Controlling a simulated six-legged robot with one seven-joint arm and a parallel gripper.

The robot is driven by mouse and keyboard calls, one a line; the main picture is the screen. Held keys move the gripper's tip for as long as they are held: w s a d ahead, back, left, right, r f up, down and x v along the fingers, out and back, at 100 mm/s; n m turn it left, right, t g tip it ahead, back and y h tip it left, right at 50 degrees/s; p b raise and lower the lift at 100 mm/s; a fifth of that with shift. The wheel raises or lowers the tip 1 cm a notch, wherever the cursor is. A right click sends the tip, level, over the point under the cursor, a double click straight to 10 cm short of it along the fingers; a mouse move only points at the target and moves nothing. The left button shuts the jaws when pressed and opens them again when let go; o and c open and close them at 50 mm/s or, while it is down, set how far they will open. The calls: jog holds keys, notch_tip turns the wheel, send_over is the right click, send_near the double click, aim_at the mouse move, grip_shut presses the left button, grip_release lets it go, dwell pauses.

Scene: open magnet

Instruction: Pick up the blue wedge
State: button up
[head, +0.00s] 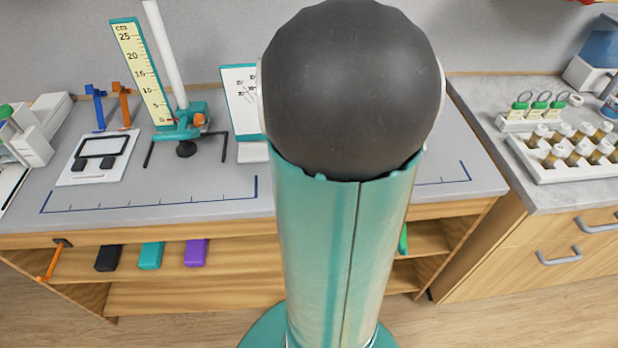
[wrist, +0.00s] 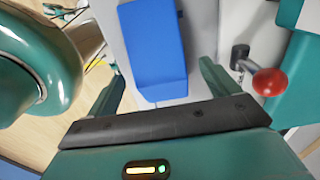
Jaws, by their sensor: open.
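In the wrist view a blue block, which looks like the blue wedge (wrist: 153,45), lies on a pale surface in the upper middle. My gripper (wrist: 162,70) is open and empty, with one finger on each side of the wedge's near part in the picture. I cannot tell whether the fingers reach down beside it or stay short of it. No contact shows. In the head view my arm covers the middle, and neither the wedge nor my gripper can be seen.
A red ball knob (wrist: 268,82) on a metal stem stands right of the wedge. In the head view, a scale stand (head: 183,118) is on the grey bench (head: 220,180). Black, teal and purple blocks (head: 196,253) sit on the shelf below. A vial rack (head: 575,160) is at right.

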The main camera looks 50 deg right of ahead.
notch_tip(320, 180, down, 4)
jog(key=shift+r, duration=0.1)
jog(key=shift+c, duration=0.2)
jog(key=c, duration=1.1)
jog(key=shift+r, duration=0.15)
